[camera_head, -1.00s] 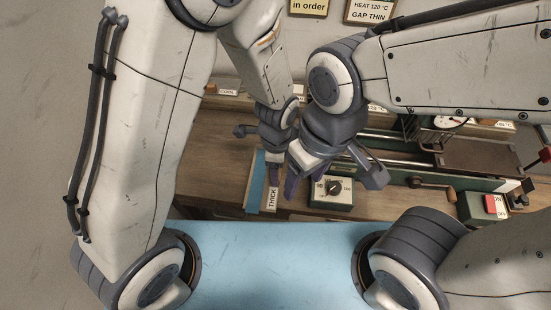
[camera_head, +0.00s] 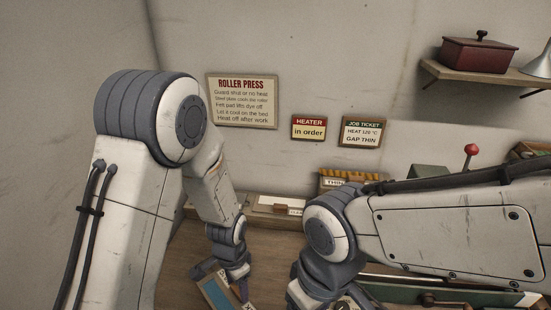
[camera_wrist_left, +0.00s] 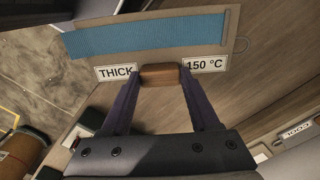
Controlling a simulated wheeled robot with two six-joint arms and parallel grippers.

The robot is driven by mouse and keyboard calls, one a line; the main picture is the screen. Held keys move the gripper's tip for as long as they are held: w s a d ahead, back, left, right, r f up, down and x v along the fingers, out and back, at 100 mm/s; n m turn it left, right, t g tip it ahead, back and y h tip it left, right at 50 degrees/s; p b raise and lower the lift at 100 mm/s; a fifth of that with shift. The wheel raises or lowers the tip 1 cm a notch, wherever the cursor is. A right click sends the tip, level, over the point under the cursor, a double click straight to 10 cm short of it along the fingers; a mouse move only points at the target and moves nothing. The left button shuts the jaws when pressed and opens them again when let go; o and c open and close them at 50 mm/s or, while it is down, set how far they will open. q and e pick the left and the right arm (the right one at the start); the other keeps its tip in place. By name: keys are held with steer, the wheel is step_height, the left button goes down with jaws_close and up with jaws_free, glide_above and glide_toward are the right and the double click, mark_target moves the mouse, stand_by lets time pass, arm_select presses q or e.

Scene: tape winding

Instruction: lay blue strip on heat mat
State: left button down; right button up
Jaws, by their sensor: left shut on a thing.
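The blue strip (camera_wrist_left: 150,34) lies flat along a pale board (camera_wrist_left: 232,22) in the left wrist view. The board carries a THICK label and a 150 °C label, with a brown wooden grip (camera_wrist_left: 159,73) between them. My left gripper (camera_wrist_left: 158,80) is shut on this wooden grip. In the head view the blue strip (camera_head: 215,293) shows at the bottom edge beside my left gripper (camera_head: 240,287). My right gripper (camera_head: 303,296) is cut off by the bottom edge, and its fingers cannot be made out. I cannot identify a heat mat for certain.
A wooden bench (camera_head: 190,250) runs along the wall. Green machinery (camera_head: 400,292) stands at its right, partly behind my right arm. A shelf (camera_head: 500,75) with a red box (camera_head: 478,52) hangs upper right. Signs, including the roller press sign (camera_head: 243,101), hang on the wall.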

mark_target(207, 282)
arm_select(q)
steer(key=w+a+n, duration=0.1)
steer(key=a+n, duration=0.2)
steer(key=w+a+f+n, duration=0.1)
steer(key=a+n, duration=0.2)
steer(key=w+a+n, duration=0.1)
steer(key=a+n, duration=0.2)
steer(key=n, duration=0.1)
steer(key=shift+w+f, duration=0.1)
steer(key=shift+f, duration=0.1)
